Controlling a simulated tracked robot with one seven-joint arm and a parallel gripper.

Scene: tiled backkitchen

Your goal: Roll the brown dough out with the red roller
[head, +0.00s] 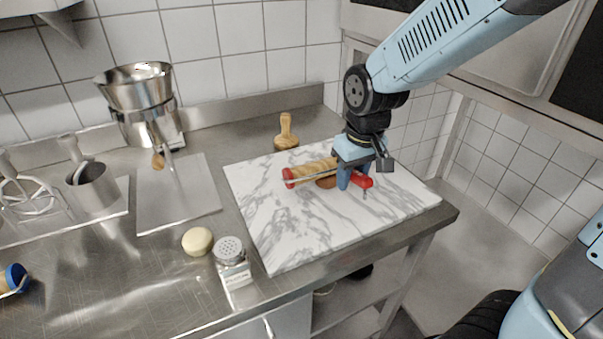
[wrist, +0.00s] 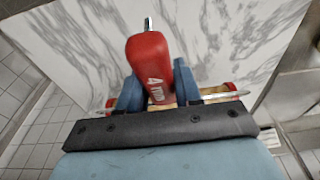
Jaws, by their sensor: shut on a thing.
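The red roller (head: 312,169) has a wooden barrel, red end discs and a red handle, and lies over the marble board. The brown dough (head: 326,182) shows as a small patch under the front side of the barrel, partly hidden by the roller and my fingers. My gripper (head: 353,180) points down at the roller's right part, its blue fingers shut on the red handle. In the wrist view the red handle (wrist: 150,65), marked 4 mm, stands between the two blue fingers (wrist: 158,88); the dough is hidden there.
The marble board (head: 290,235) lies on the steel counter. A wooden stamp (head: 286,132) stands behind it. A shaker (head: 231,256) and a pale round piece (head: 197,241) are left of it. A metal funnel (head: 137,92), a cup (head: 91,187) and a blue-ended roller (head: 15,278) are further left.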

